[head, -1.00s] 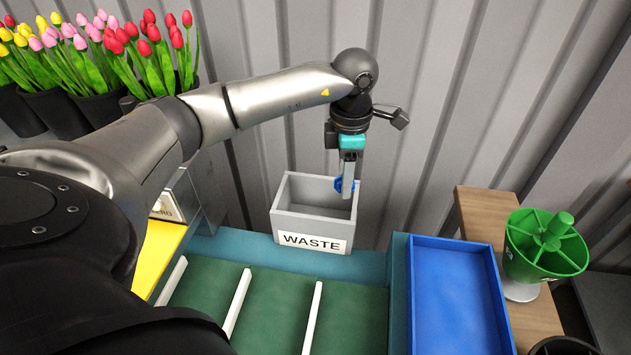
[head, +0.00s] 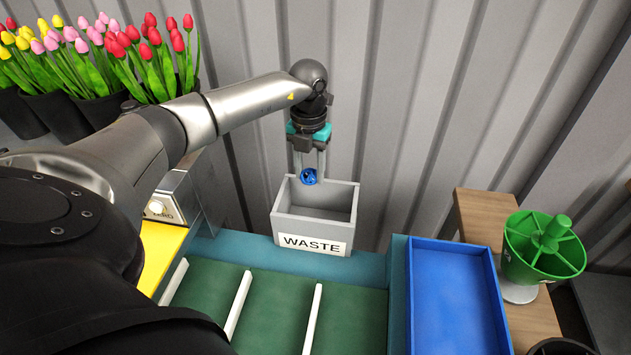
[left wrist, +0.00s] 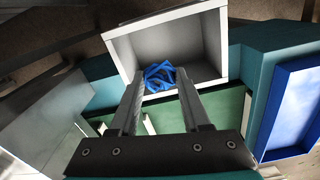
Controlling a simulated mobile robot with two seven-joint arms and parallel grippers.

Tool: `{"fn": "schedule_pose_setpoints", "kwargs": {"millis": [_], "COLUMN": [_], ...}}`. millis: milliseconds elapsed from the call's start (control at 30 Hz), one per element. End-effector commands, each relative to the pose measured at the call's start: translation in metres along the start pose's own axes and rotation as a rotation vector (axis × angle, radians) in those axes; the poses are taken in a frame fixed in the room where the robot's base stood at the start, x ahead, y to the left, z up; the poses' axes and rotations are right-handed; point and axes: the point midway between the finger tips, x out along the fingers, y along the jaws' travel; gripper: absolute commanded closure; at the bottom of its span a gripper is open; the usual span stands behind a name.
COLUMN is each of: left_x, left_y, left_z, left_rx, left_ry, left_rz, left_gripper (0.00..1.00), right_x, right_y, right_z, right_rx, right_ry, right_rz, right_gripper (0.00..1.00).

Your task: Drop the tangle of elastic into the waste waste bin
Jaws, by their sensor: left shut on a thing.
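The blue tangle of elastic (head: 309,176) is held between the fingertips of my left gripper (head: 309,170). In the left wrist view the tangle (left wrist: 160,76) shows at the ends of the two fingers, in front of the bin's opening. The grey waste bin (head: 300,222), labelled WASTE, stands at the back edge of the green surface. My left gripper points down and is at the back left part of the bin's opening, near its rim. The inside of the bin that shows looks empty. My right gripper is not in view.
A blue tray (head: 455,295) lies right of the bin, with a green spool-like holder (head: 545,245) on a wooden surface beyond it. White dividers (head: 238,305) cross the green surface in front. Buckets of tulips (head: 62,112) stand at the back left. A corrugated wall is behind.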

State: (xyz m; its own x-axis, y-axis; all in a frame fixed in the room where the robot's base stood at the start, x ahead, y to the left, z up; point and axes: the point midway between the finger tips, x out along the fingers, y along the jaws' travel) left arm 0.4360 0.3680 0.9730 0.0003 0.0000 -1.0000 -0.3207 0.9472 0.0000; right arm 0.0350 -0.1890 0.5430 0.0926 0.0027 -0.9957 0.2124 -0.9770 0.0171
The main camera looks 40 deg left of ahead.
Motion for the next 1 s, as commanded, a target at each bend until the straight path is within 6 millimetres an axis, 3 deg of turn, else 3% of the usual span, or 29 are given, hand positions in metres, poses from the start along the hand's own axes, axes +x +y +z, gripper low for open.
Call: {"fn": "schedule_pose_setpoints", "kwargs": {"millis": [433, 833, 867, 1000], "left_x": [0.049, 0.053, 0.053, 0.053], "left_y": [0.000, 0.000, 0.000, 0.000], "left_z": [-0.001, 0.000, 0.000, 0.000], "left_rx": [0.003, 0.004, 0.004, 0.004], "left_ry": [0.001, 0.000, 0.000, 0.000], "left_rz": [0.000, 0.000, 0.000, 0.000], "left_gripper": [1.00, 1.00, 0.50, 0.34], "right_x": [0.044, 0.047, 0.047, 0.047], "right_y": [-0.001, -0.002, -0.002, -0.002], "right_z": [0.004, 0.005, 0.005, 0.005], "right_rx": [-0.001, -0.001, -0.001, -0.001], "right_ry": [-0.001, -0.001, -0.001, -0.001], "right_rz": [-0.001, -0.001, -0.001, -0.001], "right_gripper": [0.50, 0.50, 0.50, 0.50]}}
